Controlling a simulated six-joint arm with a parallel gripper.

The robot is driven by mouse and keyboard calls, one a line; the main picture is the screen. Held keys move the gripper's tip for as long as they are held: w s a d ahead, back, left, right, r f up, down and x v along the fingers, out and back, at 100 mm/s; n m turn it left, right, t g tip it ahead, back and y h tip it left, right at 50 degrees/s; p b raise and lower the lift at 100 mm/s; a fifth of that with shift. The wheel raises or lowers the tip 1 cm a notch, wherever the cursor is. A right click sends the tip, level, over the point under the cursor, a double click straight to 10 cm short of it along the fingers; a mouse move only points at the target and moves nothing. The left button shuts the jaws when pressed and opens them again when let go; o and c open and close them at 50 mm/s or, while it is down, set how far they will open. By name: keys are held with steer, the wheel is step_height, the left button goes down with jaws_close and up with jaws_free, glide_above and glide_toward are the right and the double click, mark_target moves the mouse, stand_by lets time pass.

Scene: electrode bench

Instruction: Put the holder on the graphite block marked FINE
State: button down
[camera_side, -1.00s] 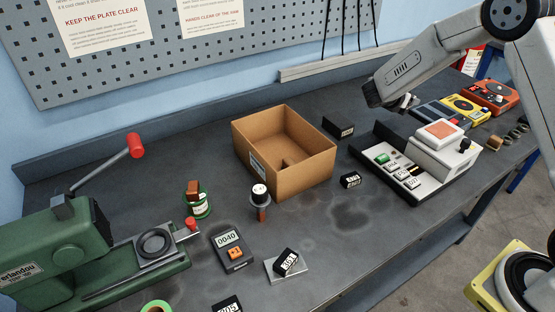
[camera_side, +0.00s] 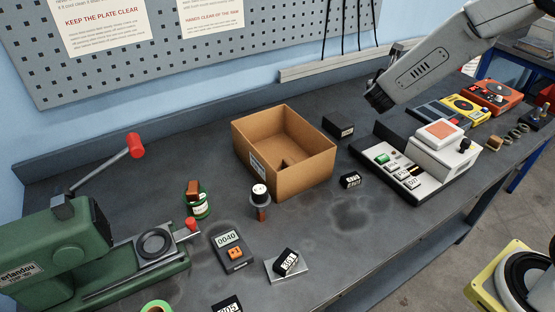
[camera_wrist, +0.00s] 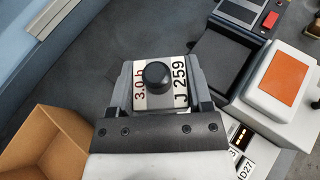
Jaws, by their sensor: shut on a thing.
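My gripper (camera_wrist: 162,98) is shut on a grey holder with a round black knob (camera_wrist: 157,75) on top and white labels reading "3.0 h" and "J 259" (camera_wrist: 180,80). In the side view my gripper (camera_side: 378,99) hangs above the bench between the cardboard box and the white keyed machine; the holder cannot be made out there. A black block (camera_side: 338,127) lies on the bench behind the box's right corner. A smaller black block (camera_side: 350,180) with a white label lies in front of the box's right side. I cannot read FINE on any block.
The open cardboard box (camera_side: 268,170) stands mid-bench. The white machine (camera_side: 408,175) with an orange-topped part (camera_side: 440,130) is at right. Nearer are a black labelled block (camera_side: 286,262) on a grey plate, a "0040" meter (camera_side: 232,250) and a green press (camera_side: 50,250).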

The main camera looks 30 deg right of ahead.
steer(key=shift+s+a+r+n+t+y, duration=0.15)
steer(key=shift+a+n+t+y, duration=0.15)
steer(key=shift+a, duration=0.25)
steer(key=shift+w+a+r+n+t+y, duration=0.1)
steer(key=shift+a+r+n+t+y, duration=0.15)
steer(key=shift+a, duration=0.3)
steer(key=w+d+f, duration=0.2)
steer(key=w+f, duration=0.2)
steer(key=w, duration=0.5)
glide_above(339, 119)
steer(key=s, duration=0.1)
steer(key=f, duration=0.4)
steer(key=shift+s+a+f, duration=0.15)
steer(key=shift+s+f, duration=0.05)
steer(key=shift+f, duration=0.05)
steer(key=shift+w+f, duration=0.45)
steer(key=shift+f, duration=0.05)
steer(key=shift+w+f, duration=0.1)
steer(key=shift+w+f, duration=0.15)
steer(key=shift+f, duration=1.55)
steer(key=shift+f, duration=0.15)
